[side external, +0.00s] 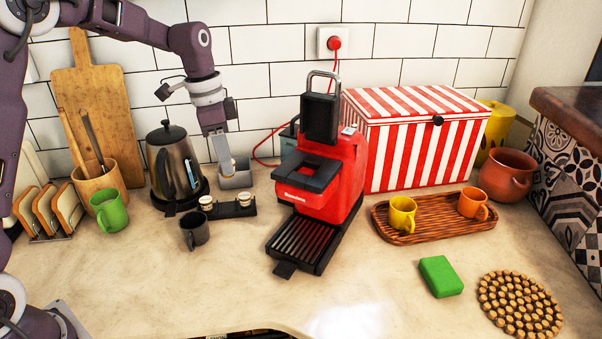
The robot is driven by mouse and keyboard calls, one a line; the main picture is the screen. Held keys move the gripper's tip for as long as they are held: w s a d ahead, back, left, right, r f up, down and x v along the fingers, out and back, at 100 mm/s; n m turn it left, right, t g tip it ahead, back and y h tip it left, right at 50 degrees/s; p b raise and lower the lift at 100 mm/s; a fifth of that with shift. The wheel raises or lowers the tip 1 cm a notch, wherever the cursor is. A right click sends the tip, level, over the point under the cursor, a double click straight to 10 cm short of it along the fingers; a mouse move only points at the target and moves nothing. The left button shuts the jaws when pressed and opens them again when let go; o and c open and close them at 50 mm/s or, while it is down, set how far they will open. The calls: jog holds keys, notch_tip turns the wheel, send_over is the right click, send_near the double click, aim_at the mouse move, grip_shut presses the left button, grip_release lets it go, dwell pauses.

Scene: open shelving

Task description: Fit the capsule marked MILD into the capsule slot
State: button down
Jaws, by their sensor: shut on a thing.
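The red coffee machine (345,175) stands at the middle of the counter, with its metal handle (323,76) raised above a black block. A black piece with a notch (311,172) juts from its front; I cannot tell for sure where the capsule slot is. Two pale-topped capsules, one on the left (206,202) and one on the right (244,199), sit in a black holder (226,210), with a gap between them. Their markings are too small to read.
A kettle (173,168) stands left of my gripper and a dark mug (195,229) in front of the holder. A red-striped box (415,140) and a wooden tray (385,225) with two cups are right of the machine. The front counter is mostly clear.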

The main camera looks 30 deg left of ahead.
jog(key=w+d+r+n, duration=0.1)
jog(key=w+d+r, duration=0.1)
jog(key=d, duration=0.3)
jog(key=w+d+r+n, duration=0.2)
jog(key=d+r, duration=0.3)
jog(key=w+d+r+n, duration=0.2)
jog(key=d+r, duration=0.1)
jog(key=d, duration=0.2)
jog(key=shift+w+r+t, duration=0.3)
jog(key=shift+w, duration=0.05)
jog(key=f, duration=0.7)
jog(key=shift+d+f, duration=0.4)
jog(key=c, duration=1.1)
grip_release()
jog(key=shift+f, duration=0.1)
jog(key=shift+o, duration=0.2)
